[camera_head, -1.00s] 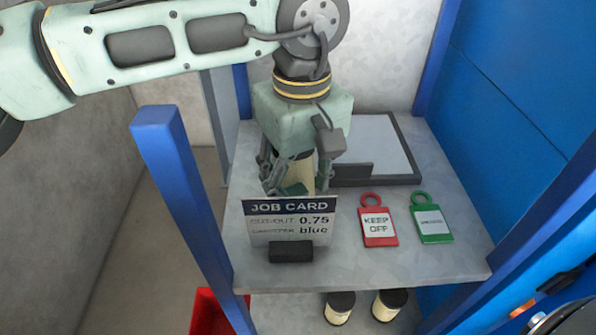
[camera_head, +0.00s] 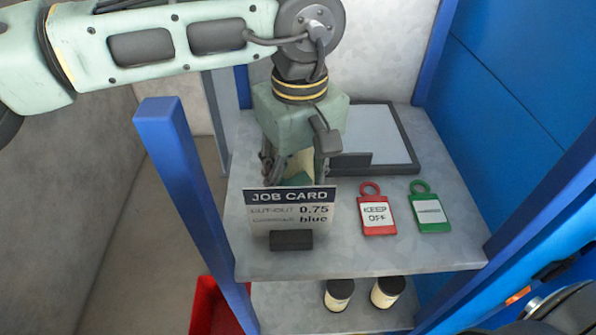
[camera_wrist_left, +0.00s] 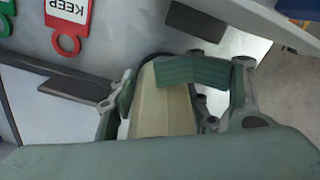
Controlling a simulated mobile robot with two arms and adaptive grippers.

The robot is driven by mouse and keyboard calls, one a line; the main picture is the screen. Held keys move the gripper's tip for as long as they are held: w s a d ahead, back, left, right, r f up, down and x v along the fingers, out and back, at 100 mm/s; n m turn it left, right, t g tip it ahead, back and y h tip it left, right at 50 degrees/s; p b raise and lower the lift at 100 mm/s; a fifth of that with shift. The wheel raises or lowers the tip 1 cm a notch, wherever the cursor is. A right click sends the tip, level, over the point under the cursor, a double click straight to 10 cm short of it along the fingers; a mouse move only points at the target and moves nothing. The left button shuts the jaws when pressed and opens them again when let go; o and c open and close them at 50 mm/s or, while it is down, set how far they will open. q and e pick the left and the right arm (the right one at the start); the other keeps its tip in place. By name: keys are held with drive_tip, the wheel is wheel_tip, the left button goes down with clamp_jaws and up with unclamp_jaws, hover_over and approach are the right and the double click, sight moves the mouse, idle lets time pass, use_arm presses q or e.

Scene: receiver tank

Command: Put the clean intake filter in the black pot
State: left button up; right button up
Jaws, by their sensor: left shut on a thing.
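My left gripper (camera_head: 294,172) is low over the upper shelf, just behind the job card. It is shut on a cream-coloured cylinder, seemingly an intake filter (camera_head: 303,164), whose lower part the card hides. In the left wrist view the cream filter (camera_wrist_left: 163,108) stands between the fingers of the left gripper (camera_wrist_left: 172,92), with a dark rim at its far end. Whether it is clean cannot be told. Two similar cream filters with black caps, a left one (camera_head: 339,294) and a right one (camera_head: 387,292), stand on the lower shelf. I see no black pot.
The job card (camera_head: 290,209) stands at the upper shelf's front left. A red KEEP OFF tag (camera_head: 375,214) and a green tag (camera_head: 429,212) lie to its right. A dark-framed tray (camera_head: 412,165) lies behind. A blue post (camera_head: 185,190) rises at left. A red bin (camera_head: 208,306) is below.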

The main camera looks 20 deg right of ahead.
use_arm(q)
drive_tip(key=shift+r, duration=0.3)
wheel_tip(320, 180, up, 9)
drive_tip(key=b, duration=0.3)
drive_tip(key=shift+r, duration=0.1)
wheel_tip(320, 180, up, 7)
drive_tip(key=p, duration=0.4)
drive_tip(key=shift+s+r, duration=0.1)
drive_tip(key=w+a+f+b, duration=0.3)
drive_tip(key=w+a+f, duration=0.1)
drive_tip(key=a+f, duration=0.3)
drive_tip(key=w+a+f+b, duration=0.3)
drive_tip(key=a+f, duration=0.5)
drive_tip(key=s+a+f+m+b, duration=0.1)
drive_tip(key=s+a+f+b, duration=0.1)
drive_tip(key=a+f, duration=0.6)
drive_tip(key=s+a+f+m+b, duration=0.1)
drive_tip(key=s+a+f+b, duration=0.2)
drive_tip(key=a+f, duration=0.5)
wheel_tip(320, 180, down, 4)
drive_tip(key=shift+s+r, duration=0.1)
drive_tip(key=shift+s, duration=0.15)
drive_tip(key=shift+w+r, duration=0.1)
drive_tip(key=shift+r, duration=0.05)
